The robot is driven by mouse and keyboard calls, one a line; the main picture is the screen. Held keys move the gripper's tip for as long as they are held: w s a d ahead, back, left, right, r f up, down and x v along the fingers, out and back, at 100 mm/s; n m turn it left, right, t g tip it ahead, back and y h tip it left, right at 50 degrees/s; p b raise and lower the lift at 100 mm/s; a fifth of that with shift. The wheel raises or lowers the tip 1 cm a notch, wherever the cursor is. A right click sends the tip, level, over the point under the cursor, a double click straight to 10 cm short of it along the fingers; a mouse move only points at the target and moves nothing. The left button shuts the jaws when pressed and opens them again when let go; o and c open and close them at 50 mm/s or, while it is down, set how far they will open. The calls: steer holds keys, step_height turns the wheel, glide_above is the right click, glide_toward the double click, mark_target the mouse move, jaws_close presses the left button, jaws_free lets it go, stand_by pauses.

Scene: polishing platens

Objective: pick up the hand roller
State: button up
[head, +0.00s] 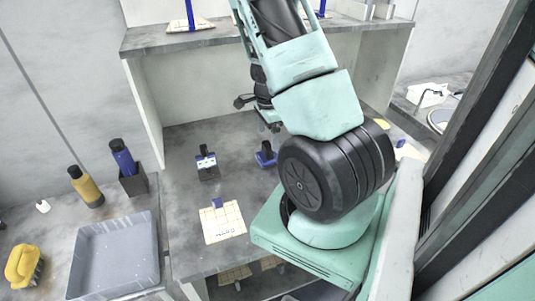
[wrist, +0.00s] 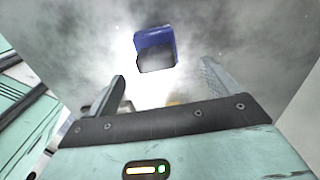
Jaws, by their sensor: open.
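A small blue piece with a dark part (head: 266,155), which looks like the hand roller, is on the grey bench just below my gripper (head: 273,126). In the wrist view a blue piece with a dark grey block (wrist: 155,48), apparently the same thing, lies beyond the fingertips, between their lines. My gripper (wrist: 163,74) is open, with nothing between its fingers and a gap to the blue piece. My arm hides part of the bench to the right in the head view.
A black block with blue and white parts (head: 207,164) stands left of the blue piece. A cream gridded pad (head: 223,222) lies nearer. A raised shelf (head: 150,40) is behind.

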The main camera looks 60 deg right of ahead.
mark_target(268, 152)
steer(key=f, duration=0.7)
steer(key=shift+s+a+f, duration=0.1)
steer(key=shift+a+f, duration=0.05)
steer(key=shift+a, duration=0.15)
steer(key=c, duration=1.4)
step_height(268, 152, up, 10)
steer(key=shift+r+p, duration=0.1)
steer(key=shift+p, duration=0.35)
steer(key=shift+c, duration=0.2)
